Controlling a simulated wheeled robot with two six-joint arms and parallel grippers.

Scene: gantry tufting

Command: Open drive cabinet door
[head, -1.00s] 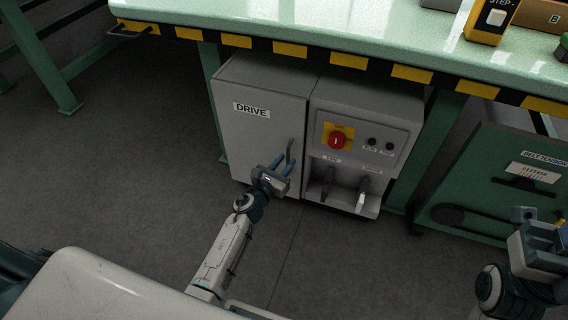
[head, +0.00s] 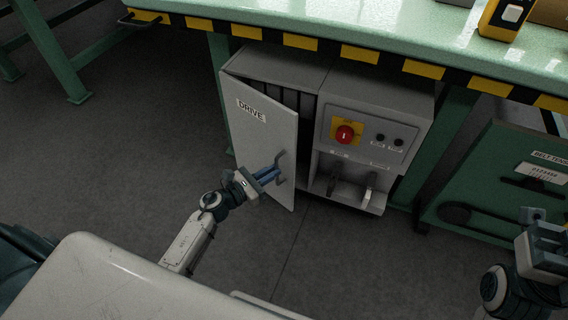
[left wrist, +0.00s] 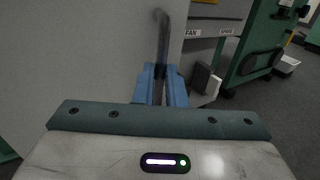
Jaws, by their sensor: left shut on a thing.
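The drive cabinet door (head: 258,130), grey with a DRIVE label, stands partly open, hinged on its left side. A dark gap shows between its right edge and the cabinet (head: 280,64). My left gripper (head: 275,174) is shut on the door handle (head: 281,162). In the left wrist view the dark bar handle (left wrist: 162,45) runs down between the blue fingers (left wrist: 160,84), and the door (left wrist: 90,50) fills the left side. My right gripper (head: 545,222) is at the lower right, away from the cabinet; its fingers are not clear.
Beside the door is a control panel with a red knob (head: 344,134) and two levers below. A green bench with a yellow-black edge (head: 360,54) overhangs the cabinet. A green BELT TENSION unit (head: 500,180) stands right. The floor (head: 330,260) in front is clear.

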